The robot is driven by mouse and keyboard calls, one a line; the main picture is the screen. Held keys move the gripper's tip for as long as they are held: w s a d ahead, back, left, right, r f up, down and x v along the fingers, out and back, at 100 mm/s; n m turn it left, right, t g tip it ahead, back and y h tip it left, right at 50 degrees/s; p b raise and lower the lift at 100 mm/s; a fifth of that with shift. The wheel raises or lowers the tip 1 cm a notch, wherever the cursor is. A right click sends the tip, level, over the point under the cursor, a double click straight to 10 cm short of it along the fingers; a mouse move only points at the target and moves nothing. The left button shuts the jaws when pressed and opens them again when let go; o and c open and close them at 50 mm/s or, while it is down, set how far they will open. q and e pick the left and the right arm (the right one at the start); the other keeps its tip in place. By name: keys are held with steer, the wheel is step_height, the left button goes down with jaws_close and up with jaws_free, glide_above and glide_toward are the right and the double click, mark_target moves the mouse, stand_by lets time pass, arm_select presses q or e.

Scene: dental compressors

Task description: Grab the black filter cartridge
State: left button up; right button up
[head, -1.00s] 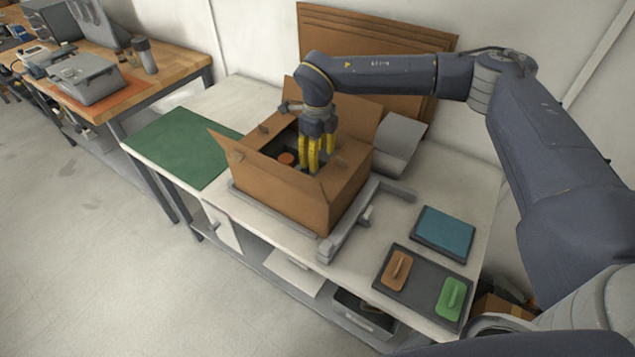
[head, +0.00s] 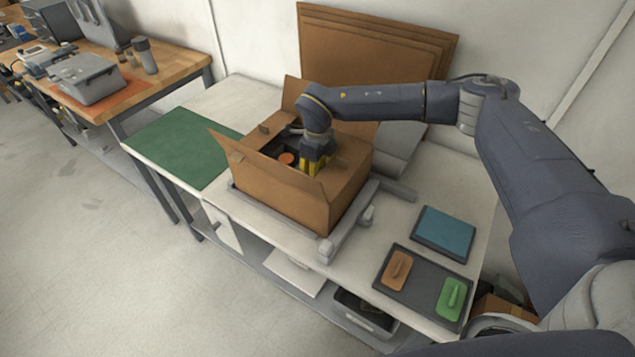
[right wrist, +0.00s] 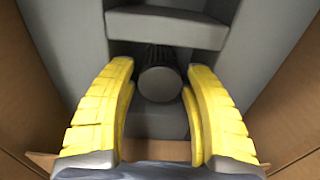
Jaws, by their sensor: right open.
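The black filter cartridge (right wrist: 159,57) shows in the right wrist view as a dark ribbed cylinder with a round grey end facing the camera. It sits among grey forms inside the open cardboard box (head: 275,190). My right gripper (head: 314,166) reaches down into the box, its yellow fingers partly hidden. In the right wrist view the gripper (right wrist: 160,75) is open, with one finger on each side of the cartridge and visible gaps between. In the head view I cannot make out the cartridge. My left gripper is not in view.
The box's raised flaps and walls surround the gripper. A round orange-topped thing (head: 286,158) is in the box beside it. A green mat (head: 183,145) lies left, a grey bracket (head: 345,235) in front, a dark tray (head: 423,285) with orange and green handled pieces and a blue pad (head: 443,230) right.

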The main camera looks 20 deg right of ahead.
steer(key=c, duration=1.1)
steer(key=shift+o, duration=0.2)
